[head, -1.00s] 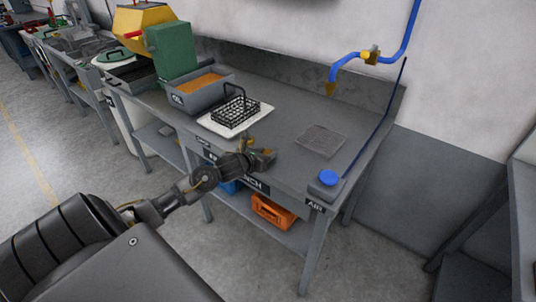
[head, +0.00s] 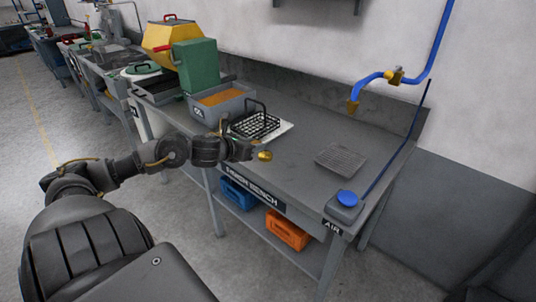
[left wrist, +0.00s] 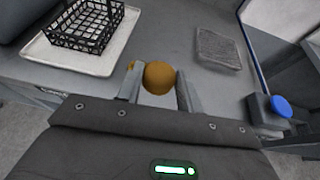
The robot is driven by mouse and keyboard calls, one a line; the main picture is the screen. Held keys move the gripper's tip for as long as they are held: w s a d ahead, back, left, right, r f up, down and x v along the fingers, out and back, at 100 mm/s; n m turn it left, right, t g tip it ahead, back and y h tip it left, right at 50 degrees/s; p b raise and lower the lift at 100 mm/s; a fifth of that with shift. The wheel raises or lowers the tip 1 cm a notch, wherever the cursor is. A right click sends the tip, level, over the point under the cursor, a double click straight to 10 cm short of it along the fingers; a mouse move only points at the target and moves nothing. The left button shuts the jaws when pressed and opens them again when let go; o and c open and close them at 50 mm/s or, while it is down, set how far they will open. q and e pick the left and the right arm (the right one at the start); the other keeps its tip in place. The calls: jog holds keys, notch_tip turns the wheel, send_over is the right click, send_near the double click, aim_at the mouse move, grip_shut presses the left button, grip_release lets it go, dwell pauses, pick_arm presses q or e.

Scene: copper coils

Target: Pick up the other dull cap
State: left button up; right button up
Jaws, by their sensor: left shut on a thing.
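A dull brown-gold cap (head: 264,156) is held at the tip of my left gripper (head: 252,152), over the front part of the bench. In the left wrist view the cap (left wrist: 159,77) sits between the two fingers of the gripper (left wrist: 160,88), which is shut on it. A small brownish bit (left wrist: 131,65) shows by the left finger; I cannot tell what it is. My right gripper is not in view.
A black wire basket (head: 254,120) stands on a white tray (head: 287,130) behind the gripper. A grey bin (head: 226,106) with tan grains is further back. A grey mesh pad (head: 341,159) and a blue-topped air pedal (head: 346,199) are on the right. The bench between is clear.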

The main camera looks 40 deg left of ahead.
pick_arm(q)
jog(key=shift+s+a+r, duration=0.45)
jog(key=shift+s+a, duration=0.25)
jog(key=shift+s+a+r, duration=0.4)
jog(key=shift+s+a, duration=0.3)
